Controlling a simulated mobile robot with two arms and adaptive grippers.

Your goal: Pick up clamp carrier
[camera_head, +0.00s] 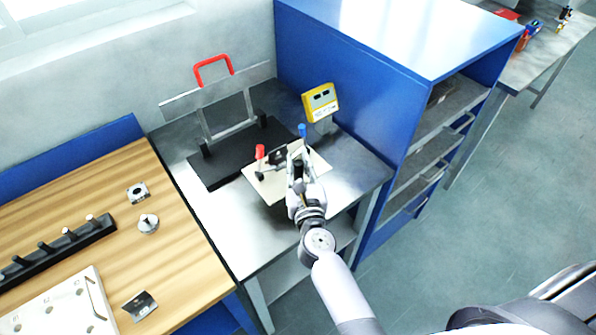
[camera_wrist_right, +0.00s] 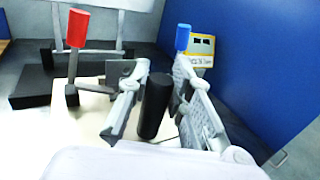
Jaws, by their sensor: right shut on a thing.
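The clamp carrier is a cream plate (camera_head: 262,190) with a red-handled clamp (camera_head: 260,153), a blue-handled clamp (camera_head: 302,131) and an upright black post. It is on or just above the steel table; I cannot tell which. My right gripper (camera_head: 297,168) is over the plate's right part. In the right wrist view its fingers (camera_wrist_right: 160,88) stand either side of the black post (camera_wrist_right: 154,106) and are shut on it. The red handle (camera_wrist_right: 79,28) is left of the fingers and the blue handle (camera_wrist_right: 183,37) is beyond the right finger. My left gripper is out of view.
Behind the plate is a black base (camera_head: 223,160) with a metal frame and red handle (camera_head: 212,66). A yellow device (camera_head: 320,102) stands by the blue cabinet (camera_head: 352,75) on the right. A wooden bench (camera_head: 95,215) with small parts is at left.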

